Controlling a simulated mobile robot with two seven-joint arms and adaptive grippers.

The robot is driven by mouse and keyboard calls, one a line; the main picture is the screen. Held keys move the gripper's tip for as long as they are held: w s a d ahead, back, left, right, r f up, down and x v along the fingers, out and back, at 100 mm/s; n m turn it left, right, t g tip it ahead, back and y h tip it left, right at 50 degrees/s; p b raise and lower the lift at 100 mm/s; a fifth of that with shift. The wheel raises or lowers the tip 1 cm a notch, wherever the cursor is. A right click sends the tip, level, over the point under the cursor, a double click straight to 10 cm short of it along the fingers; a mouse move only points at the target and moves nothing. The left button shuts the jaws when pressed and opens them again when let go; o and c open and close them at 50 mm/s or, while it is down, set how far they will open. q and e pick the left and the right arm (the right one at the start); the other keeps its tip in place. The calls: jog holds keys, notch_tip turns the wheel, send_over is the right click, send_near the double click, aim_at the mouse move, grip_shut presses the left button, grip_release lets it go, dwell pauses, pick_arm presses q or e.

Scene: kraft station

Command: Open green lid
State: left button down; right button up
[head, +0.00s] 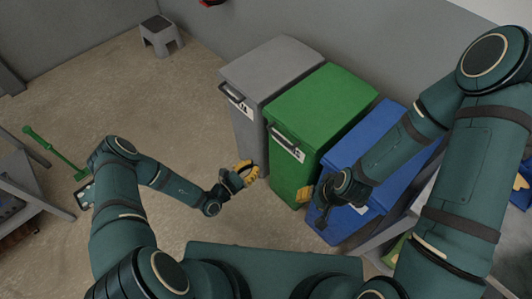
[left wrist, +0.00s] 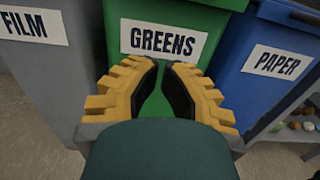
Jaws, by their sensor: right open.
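The green bin (head: 291,167) stands between the grey and blue bins, and its green lid (head: 322,103) lies closed on top. In the left wrist view its front carries a white GREENS label (left wrist: 163,40). My left gripper (head: 254,172) is in front of the bins, low and apart from the green bin's front. In the left wrist view its yellow fingers (left wrist: 165,88) show a narrow gap with nothing held between them. My right gripper (head: 316,205) is open near the front of the blue bin, to the right of the green bin. Whether it touches a bin cannot be told.
The grey FILM bin (head: 247,127) stands left and the blue PAPER bin (head: 397,162) right, both tight beside the green one. A wall runs behind. A step stool (head: 161,35) stands far back. Floor (head: 150,90) left of the bins is clear. Shelving stands at right.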

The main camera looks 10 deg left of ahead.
pick_arm(q)
jog(key=w+d+r+b, duration=0.1)
jog(key=w+d+r, duration=0.3)
jog(key=w+d, duration=0.3)
jog(key=shift+w+r+b, duration=0.2)
jog(key=shift+w+b, duration=0.2)
